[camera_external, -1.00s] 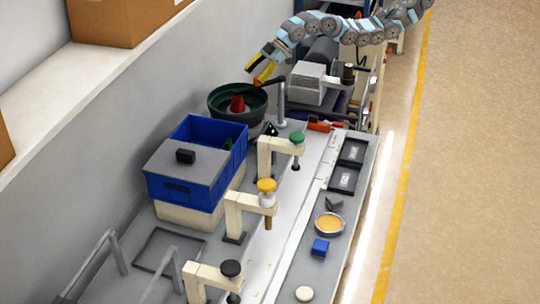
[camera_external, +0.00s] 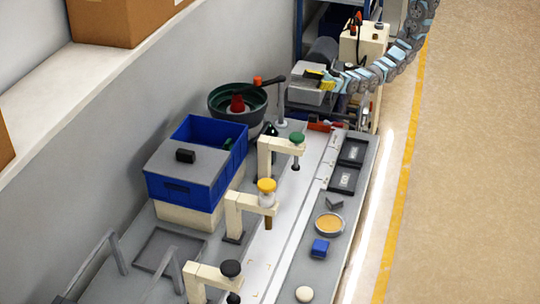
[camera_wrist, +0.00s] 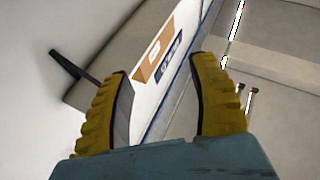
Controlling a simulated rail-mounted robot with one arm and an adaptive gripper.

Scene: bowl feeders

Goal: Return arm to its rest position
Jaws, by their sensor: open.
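My gripper (camera_external: 315,79), with yellow fingers, is at the top of the external view, over the grey-white machine behind the bench. My segmented blue-grey arm reaches it from the top right. In the wrist view, the fingers of my gripper (camera_wrist: 163,72) are spread wide apart with nothing between them. Past them the wrist view shows a tilted scene with a pale wall, a cardboard box (camera_wrist: 154,50) and a dark blue-edged strip.
A blue bin (camera_external: 188,188), several cream stands and small parts occupy the bench. The floor (camera_external: 475,160) at right is clear.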

